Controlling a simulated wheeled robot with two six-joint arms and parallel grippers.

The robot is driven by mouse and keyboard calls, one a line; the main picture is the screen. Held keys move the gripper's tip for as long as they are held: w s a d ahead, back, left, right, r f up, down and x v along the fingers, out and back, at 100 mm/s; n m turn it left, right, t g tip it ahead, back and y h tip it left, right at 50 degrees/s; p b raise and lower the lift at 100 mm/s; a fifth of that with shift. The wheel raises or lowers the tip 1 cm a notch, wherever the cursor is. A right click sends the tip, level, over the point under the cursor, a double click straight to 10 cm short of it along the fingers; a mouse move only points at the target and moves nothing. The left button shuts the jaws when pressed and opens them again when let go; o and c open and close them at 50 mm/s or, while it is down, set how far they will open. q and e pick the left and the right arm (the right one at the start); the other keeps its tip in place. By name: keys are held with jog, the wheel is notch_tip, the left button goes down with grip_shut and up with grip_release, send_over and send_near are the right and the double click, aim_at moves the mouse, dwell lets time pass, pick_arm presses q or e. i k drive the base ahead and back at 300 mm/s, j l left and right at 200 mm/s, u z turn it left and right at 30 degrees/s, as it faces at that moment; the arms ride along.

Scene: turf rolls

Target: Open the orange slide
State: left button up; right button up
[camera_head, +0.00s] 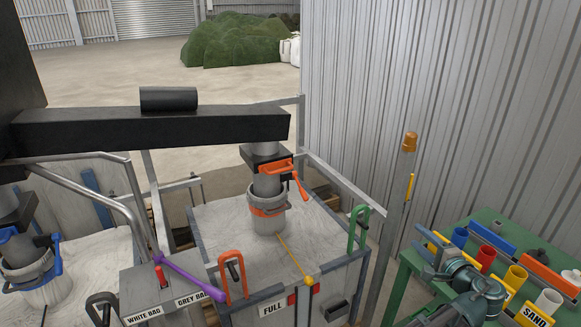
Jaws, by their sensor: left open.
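The orange slide (276,168) sits in a dark housing on the grey filling spout, with a bent orange handle (301,187) hanging at its right. Below it, the spout (266,186) runs down into the neck of a white bag, which an orange band (267,211) circles. My left gripper (428,270) is at the lower right, over the green table's left side, well apart from the slide. It is open, and nothing shows between its fingers. My right gripper is out of view.
A second spout with a blue clamp (30,262) stands at the left. A purple lever (185,277) and a yellow rod (297,262) lie in front. A post with an orange top (409,143) stands before the green table (408,262), which holds coloured cups.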

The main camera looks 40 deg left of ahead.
aim_at(265, 168)
jog(key=i+u, duration=0.6)
jog(key=u, duration=0.15)
jog(key=i+u, duration=0.25)
jog(key=i+j+u, duration=0.1)
jog(key=u, duration=0.2)
jog(key=i+j, duration=0.1)
jog(key=j, duration=0.3)
jog(key=i, duration=0.05)
